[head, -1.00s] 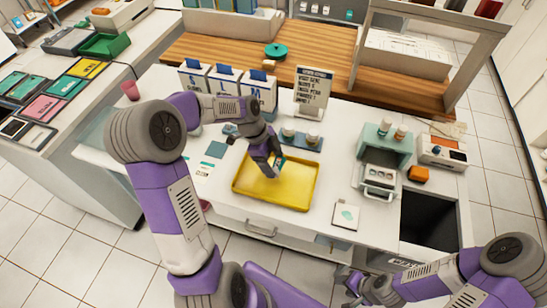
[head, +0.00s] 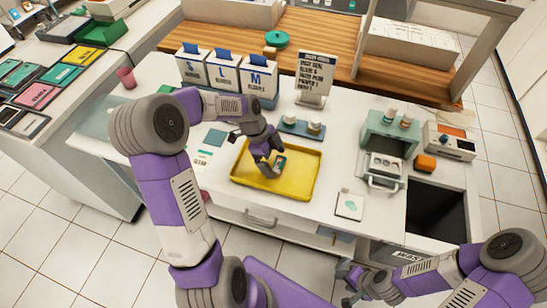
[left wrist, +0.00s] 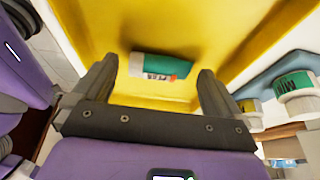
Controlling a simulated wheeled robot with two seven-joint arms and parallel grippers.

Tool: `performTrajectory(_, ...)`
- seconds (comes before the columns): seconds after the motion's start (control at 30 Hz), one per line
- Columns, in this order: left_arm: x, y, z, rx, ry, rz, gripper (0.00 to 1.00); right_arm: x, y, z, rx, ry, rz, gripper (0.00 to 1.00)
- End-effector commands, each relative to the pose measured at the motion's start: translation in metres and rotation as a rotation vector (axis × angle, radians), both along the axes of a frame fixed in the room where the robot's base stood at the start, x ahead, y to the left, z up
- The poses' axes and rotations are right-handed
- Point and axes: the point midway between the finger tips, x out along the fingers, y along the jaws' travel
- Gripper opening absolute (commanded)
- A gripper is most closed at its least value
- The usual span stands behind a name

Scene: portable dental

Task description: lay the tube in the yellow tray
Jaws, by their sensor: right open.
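The tube (head: 280,161), green and white with an orange mark, lies on the floor of the yellow tray (head: 302,192). In the left wrist view the tube (left wrist: 160,66) lies crosswise beyond and between the fingertips, with a gap on each side. My left gripper (head: 268,167) is over the tray, pointing down, its fingers apart and empty. It also shows in the left wrist view (left wrist: 158,75). My right gripper (head: 354,284) is open and empty, low in front of the counter, away from the tray.
White-capped bottles (head: 314,125) stand on a blue-grey holder (head: 300,130) just behind the tray. Glove boxes (head: 225,68) and a sign (head: 315,75) stand further back. A white card (head: 349,205) and a green unit (head: 388,132) are to the right.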

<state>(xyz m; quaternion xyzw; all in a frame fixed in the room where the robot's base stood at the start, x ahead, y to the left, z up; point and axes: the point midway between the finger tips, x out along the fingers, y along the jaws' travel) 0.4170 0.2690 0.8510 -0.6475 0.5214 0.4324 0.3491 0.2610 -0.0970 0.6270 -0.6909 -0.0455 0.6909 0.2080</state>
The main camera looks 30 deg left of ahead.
Motion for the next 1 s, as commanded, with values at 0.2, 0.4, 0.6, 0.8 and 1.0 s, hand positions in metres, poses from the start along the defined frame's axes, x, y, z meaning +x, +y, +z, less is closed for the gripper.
performTrajectory(0.2,0.000,0.000,0.000,0.000,0.000,0.000,1.00,0.000,0.000,0.000,0.000,0.000,0.000,0.45)
performTrajectory(0.4,-0.001,0.008,0.021,0.003,-0.003,0.002,1.00,0.000,0.000,0.008,0.000,0.000,0.000,0.45)
performTrajectory(0.6,-0.004,0.021,0.053,0.002,-0.002,0.001,1.00,0.000,0.000,0.019,0.000,0.000,0.000,0.45)
performTrajectory(0.8,-0.006,0.028,0.069,0.000,-0.001,0.002,1.00,0.000,0.000,0.023,0.000,0.000,0.000,0.45)
performTrajectory(1.0,-0.006,0.028,0.070,0.000,0.000,0.001,1.00,0.000,0.000,0.022,0.000,0.000,0.000,0.45)
